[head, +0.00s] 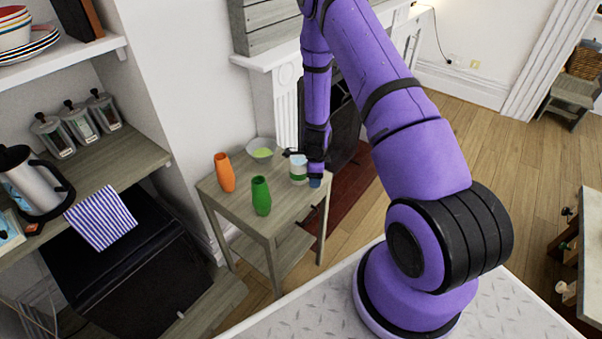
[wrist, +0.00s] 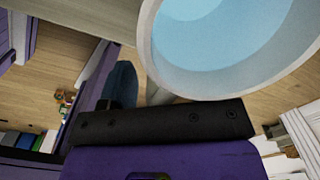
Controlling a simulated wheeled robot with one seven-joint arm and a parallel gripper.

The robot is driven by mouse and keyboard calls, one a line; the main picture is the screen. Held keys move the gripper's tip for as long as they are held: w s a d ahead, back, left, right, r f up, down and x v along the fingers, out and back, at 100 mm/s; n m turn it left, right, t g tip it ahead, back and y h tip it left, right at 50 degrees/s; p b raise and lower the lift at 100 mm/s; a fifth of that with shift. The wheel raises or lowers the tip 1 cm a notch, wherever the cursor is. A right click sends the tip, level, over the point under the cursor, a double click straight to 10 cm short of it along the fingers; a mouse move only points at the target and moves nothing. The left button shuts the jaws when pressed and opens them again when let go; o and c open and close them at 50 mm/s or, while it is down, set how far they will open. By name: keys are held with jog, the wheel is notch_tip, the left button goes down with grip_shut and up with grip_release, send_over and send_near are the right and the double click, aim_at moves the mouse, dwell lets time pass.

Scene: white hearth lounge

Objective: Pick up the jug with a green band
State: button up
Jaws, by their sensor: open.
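The jug with a green band (head: 298,171) stands on the small grey wooden table (head: 238,204), near its right edge. It is pale, and my arm end partly covers it in the head view. In the wrist view its white rim and light blue inside (wrist: 225,40) fill the upper right, very close. My gripper (head: 304,168) is open at the jug. A dark blue finger (wrist: 122,85) shows left of the jug in the wrist view; the other finger is not clearly seen. I cannot tell whether the fingers touch the jug.
On the same table stand an orange vase (head: 225,172), a green vase (head: 261,196) and a pale bowl with green inside (head: 262,151). The white fireplace (head: 268,62) is behind the table. A shelf unit with jars (head: 78,123) stands at left. Wooden floor (head: 455,125) lies open to the right.

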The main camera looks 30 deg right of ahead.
grip_shut()
jog(key=shift+r, duration=0.15)
dwell(0.4)
jog(key=shift+r, duration=1.75)
jog(key=s+a+r, duration=0.1)
jog(key=s+a, duration=0.2)
jog(key=s, duration=1.2)
jog(key=shift+s+a+r, duration=0.15)
jog(key=shift+s+a, duration=0.05)
jog(key=shift+s, duration=0.15)
